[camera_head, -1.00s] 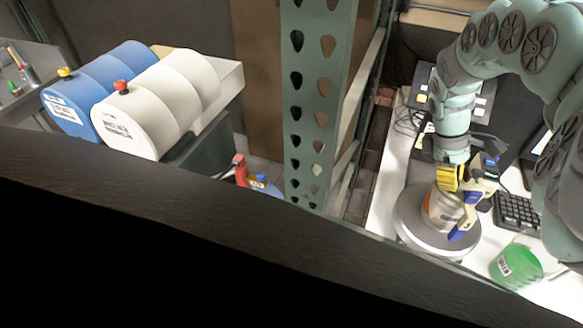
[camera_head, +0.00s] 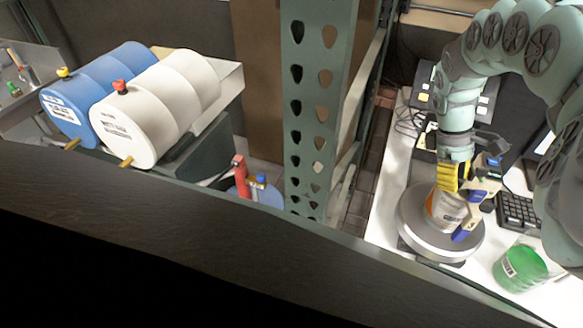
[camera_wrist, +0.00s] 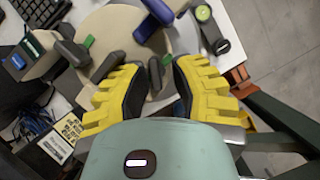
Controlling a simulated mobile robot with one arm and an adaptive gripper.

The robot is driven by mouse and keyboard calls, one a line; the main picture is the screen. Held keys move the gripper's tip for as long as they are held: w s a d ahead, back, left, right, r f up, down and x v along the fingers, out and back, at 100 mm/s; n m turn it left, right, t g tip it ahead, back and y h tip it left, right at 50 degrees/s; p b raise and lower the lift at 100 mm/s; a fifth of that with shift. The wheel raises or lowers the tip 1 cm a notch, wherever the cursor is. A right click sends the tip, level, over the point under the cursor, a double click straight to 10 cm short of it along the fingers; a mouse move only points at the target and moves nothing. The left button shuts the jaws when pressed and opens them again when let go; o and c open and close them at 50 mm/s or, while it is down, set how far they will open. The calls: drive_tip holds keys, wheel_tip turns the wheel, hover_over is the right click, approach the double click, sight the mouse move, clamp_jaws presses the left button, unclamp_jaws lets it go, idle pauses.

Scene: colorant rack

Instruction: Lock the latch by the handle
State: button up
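A white-and-orange can (camera_head: 445,209) stands on a round grey platform (camera_head: 412,226), with a beige-and-blue clamp fixture (camera_head: 484,184) around it. In the wrist view, the beige round top (camera_wrist: 115,28) carries dark latch handles. One dark handle with a green tab (camera_wrist: 156,74) lies between my yellow fingertips. Another dark handle (camera_wrist: 72,50) with a green tab sits to the left. My gripper (camera_wrist: 158,80) is open, with a finger on each side of the nearer handle. Contact with it is unclear. My gripper (camera_head: 455,178) is over the can's upper side in the head view.
A green container (camera_head: 520,268) stands at the front right of the white table. A black keypad (camera_head: 517,209) is right of the platform. A green perforated post (camera_head: 313,120) stands left of the table. Blue (camera_head: 90,95) and white (camera_head: 155,105) drums lie further left.

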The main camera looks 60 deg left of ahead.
drive_tip(key=shift+o, duration=1)
drive_tip(key=shift+r+p, duration=0.15)
drive_tip(key=shift+p, duration=0.2)
drive_tip(key=shift+r+n+t+p, duration=0.25)
drive_tip(key=shift+n+t+p, duration=0.15)
drive_tip(key=shift+n+p, duration=0.65)
drive_tip(key=n+p, duration=0.1)
drive_tip(key=n+t+p, duration=0.1)
drive_tip(key=shift+s+d+y+p, duration=0.1)
drive_tip(key=shift+s+y+p, duration=0.1)
drive_tip(key=shift+y+p, duration=0.15)
drive_tip(key=n+p, duration=0.2)
drive_tip(key=p, duration=0.1)
drive_tip(key=shift+y+p, duration=0.25)
drive_tip(key=shift+p, duration=0.15)
drive_tip(key=shift+n+t+p, duration=0.25)
drive_tip(key=shift+t+p, duration=0.05)
drive_tip(key=shift+p, duration=0.75)
drive_tip(key=p, duration=0.4)
drive_tip(key=shift+f+n, duration=0.2)
drive_tip(key=shift+n, duration=0.2)
